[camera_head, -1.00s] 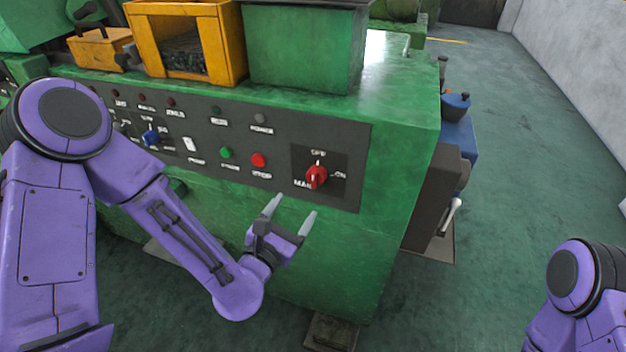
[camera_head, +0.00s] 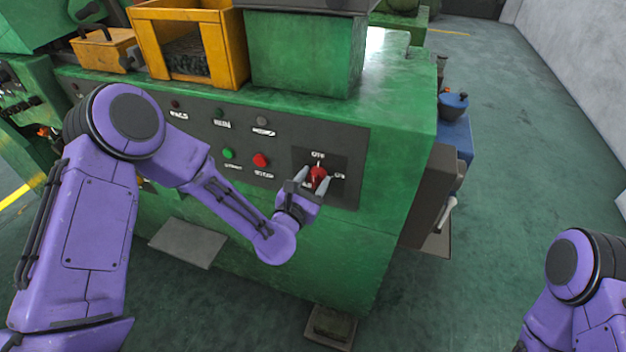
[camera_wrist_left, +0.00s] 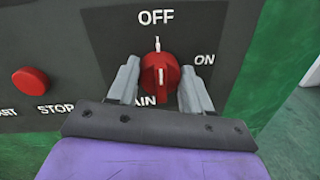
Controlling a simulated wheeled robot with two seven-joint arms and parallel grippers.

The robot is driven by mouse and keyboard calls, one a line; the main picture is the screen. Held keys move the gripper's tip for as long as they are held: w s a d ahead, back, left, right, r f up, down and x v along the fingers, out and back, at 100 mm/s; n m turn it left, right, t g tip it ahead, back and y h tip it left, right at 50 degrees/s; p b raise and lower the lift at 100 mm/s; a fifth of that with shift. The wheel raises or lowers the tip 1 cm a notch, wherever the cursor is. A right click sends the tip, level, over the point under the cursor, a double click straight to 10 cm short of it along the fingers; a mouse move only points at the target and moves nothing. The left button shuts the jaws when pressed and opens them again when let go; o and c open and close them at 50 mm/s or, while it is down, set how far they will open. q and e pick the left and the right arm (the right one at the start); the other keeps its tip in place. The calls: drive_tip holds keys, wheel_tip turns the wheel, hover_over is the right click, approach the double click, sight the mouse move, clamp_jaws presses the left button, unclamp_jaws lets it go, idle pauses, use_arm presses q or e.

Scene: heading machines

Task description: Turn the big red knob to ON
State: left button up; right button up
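The big red knob (camera_head: 318,176) is on the dark control panel at the right end of the green machine. In the left wrist view the knob (camera_wrist_left: 159,77) has its white mark pointing up toward the OFF label, with ON to the upper right and a partly hidden label ending in "AIN" at the lower left. My left gripper (camera_head: 315,177) is at the knob, one finger on each side. In the wrist view its open fingers (camera_wrist_left: 160,82) show a gap on the left and a smaller one on the right. My right gripper is out of view.
A red STOP button (camera_head: 261,160) and a green button (camera_head: 228,154) are left of the knob. A dark grey box (camera_head: 430,195) projects from the machine's right side. Open floor lies to the right.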

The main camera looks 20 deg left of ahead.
use_arm(q)
drive_tip(key=c, duration=0.4)
drive_tip(key=m+b, duration=0.1)
drive_tip(key=m, duration=0.2)
drive_tip(key=shift+d+m, duration=0.1)
drive_tip(key=shift+m, duration=0.3)
drive_tip(key=m+b, duration=0.1)
drive_tip(key=m, duration=0.3)
drive_tip(key=shift+d+g, duration=0.1)
drive_tip(key=shift+g, duration=0.2)
drive_tip(key=m+b, duration=0.1)
drive_tip(key=m, duration=0.3)
drive_tip(key=shift+d+f+m+y, duration=0.1)
drive_tip(key=shift+m+y, duration=0.2)
drive_tip(key=shift+f+m+y+b, duration=0.1)
drive_tip(key=shift+m+y+b, duration=0.3)
drive_tip(key=shift+m, duration=2)
